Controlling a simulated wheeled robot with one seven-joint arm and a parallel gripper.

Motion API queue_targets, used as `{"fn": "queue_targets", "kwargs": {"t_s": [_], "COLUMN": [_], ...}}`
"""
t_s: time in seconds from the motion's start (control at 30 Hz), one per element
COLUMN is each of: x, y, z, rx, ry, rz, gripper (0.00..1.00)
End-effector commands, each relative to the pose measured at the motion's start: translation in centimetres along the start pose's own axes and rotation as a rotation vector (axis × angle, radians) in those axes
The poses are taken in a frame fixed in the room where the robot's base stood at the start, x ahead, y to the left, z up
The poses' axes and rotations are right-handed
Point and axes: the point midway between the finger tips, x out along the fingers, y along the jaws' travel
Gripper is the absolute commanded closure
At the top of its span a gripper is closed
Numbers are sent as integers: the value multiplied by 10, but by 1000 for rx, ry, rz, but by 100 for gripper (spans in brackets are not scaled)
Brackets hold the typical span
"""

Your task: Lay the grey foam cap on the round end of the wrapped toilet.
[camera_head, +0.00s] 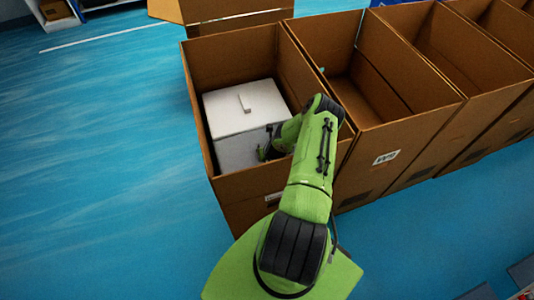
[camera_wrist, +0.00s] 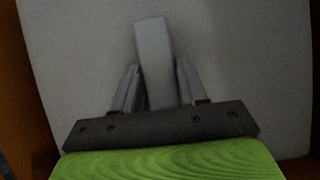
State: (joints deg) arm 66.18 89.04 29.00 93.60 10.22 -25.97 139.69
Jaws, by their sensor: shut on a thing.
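My gripper (camera_head: 263,152) reaches down into the front of the nearest open cardboard box. In the wrist view my gripper (camera_wrist: 157,85) has its two fingers on either side of an upright grey ridge and is shut on it. The ridge stands out from a wide flat grey panel, which looks like the grey foam cap (camera_wrist: 235,50). In the head view this grey panel (camera_head: 232,153) lies at the front inside the box. Behind it is a paler block (camera_head: 225,110) with a small tab on top. I cannot make out the wrapped toilet or its round end.
The box (camera_head: 232,55) has tall walls close around the pale block and my gripper. More open cardboard boxes (camera_head: 425,95) stand in a row to the right. The blue floor (camera_head: 100,150) to the left is clear. Another carton (camera_head: 235,15) is behind.

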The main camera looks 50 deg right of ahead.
Motion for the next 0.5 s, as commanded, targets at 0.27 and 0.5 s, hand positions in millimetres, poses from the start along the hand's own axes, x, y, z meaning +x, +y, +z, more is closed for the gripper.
{"fn": "queue_targets", "kwargs": {"t_s": [0.27, 0.5], "x": [0, 6], "y": [0, 0], "z": [0, -2], "rx": [0, 0], "ry": [-1, -1], "rz": [0, 0], "gripper": [100, 100]}}
